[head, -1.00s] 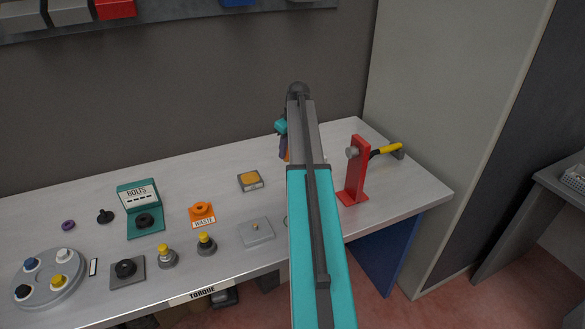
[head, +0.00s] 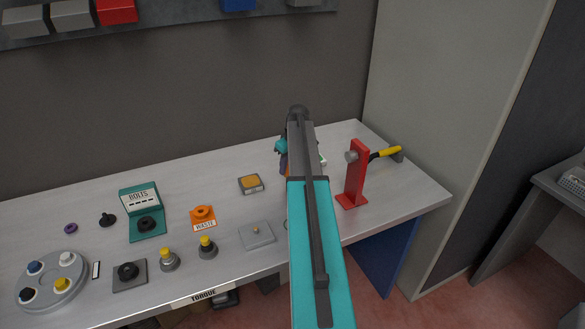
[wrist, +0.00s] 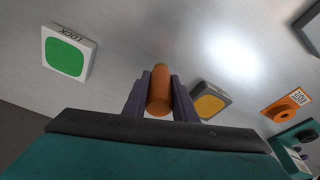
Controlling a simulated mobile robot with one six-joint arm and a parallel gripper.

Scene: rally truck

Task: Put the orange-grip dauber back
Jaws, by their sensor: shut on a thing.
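The orange-grip dauber (wrist: 159,90) is between the two purple fingers of my gripper (wrist: 158,84) in the wrist view. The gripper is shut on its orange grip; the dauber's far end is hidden. In the head view my gripper (head: 284,162) is mostly behind my arm, over the back right of the bench, with only a sliver of orange showing. A pad with a yellow-orange top (head: 250,184) lies left of the gripper; it also shows in the wrist view (wrist: 210,104). A white block with a green top, marked LOCK (wrist: 66,55), lies on the other side.
A red stand (head: 355,178) and a yellow-handled tool (head: 385,153) are right of my arm. An orange WASTE holder (head: 203,217), a green BOLTS holder (head: 145,222), two yellow-topped pieces (head: 207,247), a grey plate (head: 257,236) and a round tray (head: 52,281) are left. Bench (head: 200,175) is clear behind them.

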